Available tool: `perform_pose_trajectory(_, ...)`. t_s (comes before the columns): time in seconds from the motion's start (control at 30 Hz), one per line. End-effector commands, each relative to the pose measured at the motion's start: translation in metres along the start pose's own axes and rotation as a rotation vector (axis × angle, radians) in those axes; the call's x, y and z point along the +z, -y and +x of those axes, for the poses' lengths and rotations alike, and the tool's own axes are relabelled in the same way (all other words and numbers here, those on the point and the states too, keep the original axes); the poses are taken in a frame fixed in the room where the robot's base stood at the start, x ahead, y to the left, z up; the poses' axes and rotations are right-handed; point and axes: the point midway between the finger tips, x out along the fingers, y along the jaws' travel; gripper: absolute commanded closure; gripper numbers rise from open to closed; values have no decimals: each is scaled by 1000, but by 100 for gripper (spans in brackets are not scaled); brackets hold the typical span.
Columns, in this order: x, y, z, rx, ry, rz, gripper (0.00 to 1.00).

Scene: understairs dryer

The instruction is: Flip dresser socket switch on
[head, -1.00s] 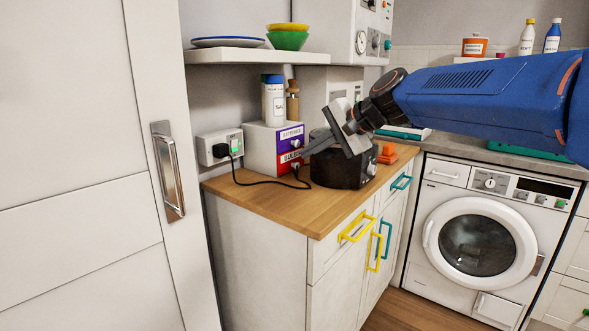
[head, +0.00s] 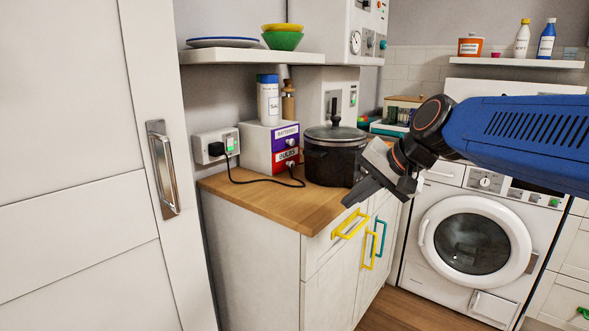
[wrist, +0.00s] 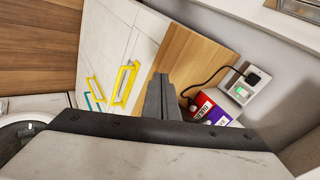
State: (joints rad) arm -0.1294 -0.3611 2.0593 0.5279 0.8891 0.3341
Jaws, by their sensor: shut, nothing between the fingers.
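The dresser socket (head: 215,146) is a white box on the wall at the left back of the dresser top. A black plug sits in its left side and a green-lit switch (head: 230,144) is on its right side. In the wrist view the socket (wrist: 243,88) is at the upper right with the green switch (wrist: 240,92) showing. My gripper (head: 350,202) is shut and empty in front of the dresser's right part, well to the right of the socket. In the wrist view my gripper (wrist: 162,82) shows shut over the wooden top.
A dark lidded pot (head: 330,160) and a box with two labelled drawers (head: 270,150) stand on the dresser top (head: 270,203). A black cable (head: 262,182) runs from the plug across it. A shelf (head: 250,57) hangs above. A white door (head: 80,200) stands at left.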

Motion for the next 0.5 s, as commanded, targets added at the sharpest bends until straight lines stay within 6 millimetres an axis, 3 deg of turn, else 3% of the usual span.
perform_pose_trajectory(0.1, 30, -54, -14, 86, -17, -95, 100)
perform_pose_trajectory(0.5, 127, -224, -39, 388, -7, -406, 100)
